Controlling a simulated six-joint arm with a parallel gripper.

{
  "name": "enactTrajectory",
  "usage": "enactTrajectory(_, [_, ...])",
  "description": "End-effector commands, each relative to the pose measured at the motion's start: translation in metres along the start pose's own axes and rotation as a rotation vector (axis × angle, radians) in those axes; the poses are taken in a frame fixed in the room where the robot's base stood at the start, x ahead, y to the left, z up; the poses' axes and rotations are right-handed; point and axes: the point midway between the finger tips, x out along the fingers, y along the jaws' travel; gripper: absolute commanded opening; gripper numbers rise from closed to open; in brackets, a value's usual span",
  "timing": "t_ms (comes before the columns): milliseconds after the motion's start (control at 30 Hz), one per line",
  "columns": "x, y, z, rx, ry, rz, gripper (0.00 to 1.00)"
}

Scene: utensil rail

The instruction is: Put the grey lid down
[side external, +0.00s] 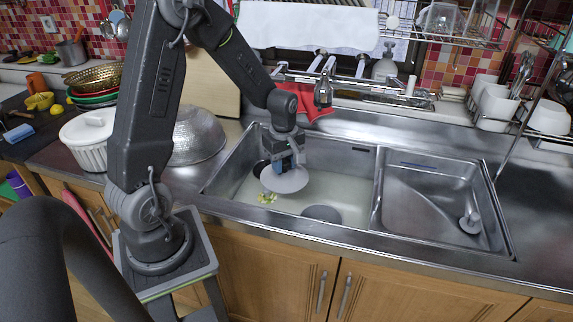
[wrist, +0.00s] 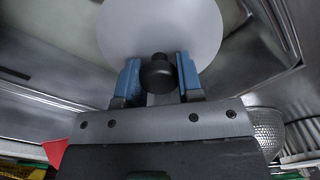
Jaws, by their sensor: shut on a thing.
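The grey lid (side external: 284,181) is a round disc that hangs over the left sink basin in the side view. In the wrist view the lid (wrist: 160,22) is a pale disc with a dark round knob (wrist: 159,73). My gripper (side external: 283,163) is shut on the knob, with a blue finger on each side of it in the wrist view (wrist: 159,78). The lid appears a little tilted. The gap between it and the basin floor is hard to judge. A grey round shape (side external: 321,213) shows in the basin to the right of the lid.
The left basin (side external: 345,180) holds small yellow-green scraps (side external: 266,198) beside the lid. A divider separates it from the right basin (side external: 430,195). A metal bowl (side external: 195,137) and a white lidded pot (side external: 88,138) stand left of the sink. A red cloth (side external: 306,101) lies behind.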

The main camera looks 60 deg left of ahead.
Motion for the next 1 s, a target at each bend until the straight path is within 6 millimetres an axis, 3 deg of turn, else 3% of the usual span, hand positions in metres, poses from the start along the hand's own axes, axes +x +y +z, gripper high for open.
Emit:
enactTrajectory(267, [-0.001, 0.001, 0.0, 0.001, 0.0, 0.001, 0.11])
enactTrajectory(367, [-0.009, 0.003, 0.002, 0.012, 0.002, 0.005, 0.11])
enactTrajectory(833, [-0.121, 0.032, 0.03, 0.152, 0.003, 0.007, 0.11])
enactTrajectory(933, [-0.137, 0.042, 0.04, 0.189, 0.001, 0.004, 0.11])
enactTrajectory(1000, [-0.136, 0.054, 0.047, 0.216, 0.0, 0.0, 0.11])
